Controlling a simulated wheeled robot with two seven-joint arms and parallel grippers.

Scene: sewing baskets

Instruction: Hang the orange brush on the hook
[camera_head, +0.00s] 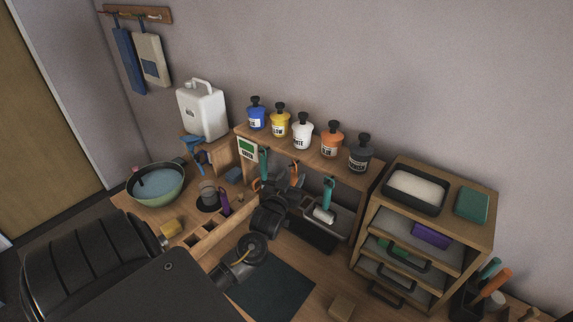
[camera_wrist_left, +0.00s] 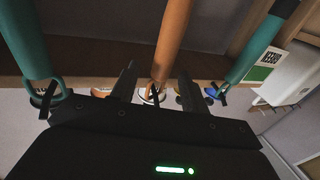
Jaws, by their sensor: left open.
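The orange brush's handle (camera_head: 294,172) stands upright under the front rail of the paint shelf (camera_head: 307,153), between two teal-handled tools. In the left wrist view, which looks upside down, the orange handle (camera_wrist_left: 173,38) ends at a ring beside a dark hook on the rail. The ring appears to be around the hook. My left gripper (camera_head: 286,187) is open, with its fingers (camera_wrist_left: 157,84) on either side of the handle's ring end, apart from it. The brush's lower end is hidden behind my gripper in the head view. My right gripper is not in view.
Teal handles (camera_head: 263,160) (camera_head: 328,190) hang close on both sides. Paint jars (camera_head: 302,132) line the shelf top. A drawer unit (camera_head: 437,195) stands right, a green bowl (camera_head: 157,185) left. Another orange handle (camera_head: 497,282) stands at lower right. A dark mat (camera_head: 275,290) lies in front.

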